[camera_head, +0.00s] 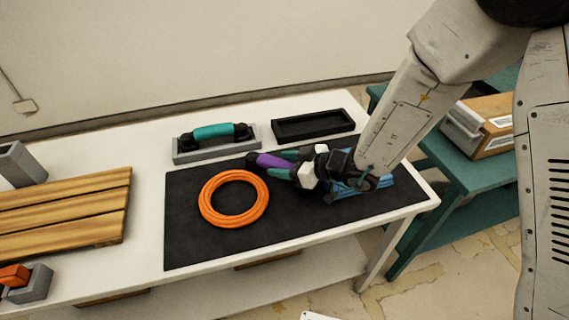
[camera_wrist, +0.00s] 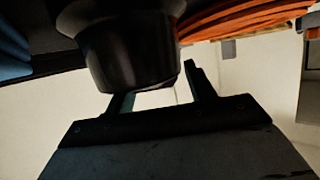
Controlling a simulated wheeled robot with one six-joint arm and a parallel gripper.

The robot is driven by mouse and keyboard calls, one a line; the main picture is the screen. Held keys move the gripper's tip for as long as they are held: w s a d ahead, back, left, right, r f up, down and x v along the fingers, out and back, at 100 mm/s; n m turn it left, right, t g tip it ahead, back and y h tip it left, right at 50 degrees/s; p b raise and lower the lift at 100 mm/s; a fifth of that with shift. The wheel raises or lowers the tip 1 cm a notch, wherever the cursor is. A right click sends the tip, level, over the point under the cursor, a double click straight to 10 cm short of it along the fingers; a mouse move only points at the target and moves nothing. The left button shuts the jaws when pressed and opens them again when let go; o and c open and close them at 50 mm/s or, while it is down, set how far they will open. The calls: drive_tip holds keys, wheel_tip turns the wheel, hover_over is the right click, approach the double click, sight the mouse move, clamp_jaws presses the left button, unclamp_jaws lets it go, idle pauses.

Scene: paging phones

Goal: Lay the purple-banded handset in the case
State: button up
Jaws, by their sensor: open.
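The purple-banded handset (camera_head: 270,161) is over the black mat, with one dark end at its left and its other end hidden by my gripper. My gripper (camera_head: 279,164) is open, its two teal fingers on either side of the purple band. I cannot tell whether they touch it. In the wrist view a black rounded handset end (camera_wrist: 128,50) looms close, in front of my gripper's fingers (camera_wrist: 160,88). The case, a black open-topped tray (camera_head: 305,136), stands behind the mat at the back of the table and looks empty.
An orange coil (camera_head: 207,212) lies left of my gripper on the black mat (camera_head: 190,250). A blue coil (camera_head: 378,188) lies partly under my arm. A teal-banded handset (camera_head: 213,131) rests on a grey cradle (camera_head: 188,157). Wooden slats (camera_head: 70,205) are at left.

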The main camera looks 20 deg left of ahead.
drive_tip(key=v, duration=1.2)
drive_tip(key=s+d+r+m+g+h, duration=0.1)
drive_tip(key=s+d+r+g, duration=0.15)
drive_tip(key=s+r, duration=0.3)
drive_tip(key=s+d+r+m+g+h, duration=0.1)
drive_tip(key=s+d+r+g, duration=0.1)
drive_tip(key=s+d+r, duration=0.35)
drive_tip(key=s+d+r+m+t+h, duration=0.1)
drive_tip(key=s+d+r+m+h, duration=0.1)
drive_tip(key=d, duration=0.5)
drive_tip(key=s+d+r+m+t+h, duration=0.1)
drive_tip(key=s+d+r+m+h, duration=0.1)
drive_tip(key=s+d+m+h, duration=0.2)
drive_tip(key=s+d+r+m+t+h, duration=0.1)
drive_tip(key=s+d+r+m+h, duration=0.1)
drive_tip(key=s+d+m+h, duration=0.2)
drive_tip(key=d+m+h, duration=0.1)
drive_tip(key=d+m, duration=0.2)
drive_tip(key=d, duration=0.4)
drive_tip(key=shift+r, duration=0.35)
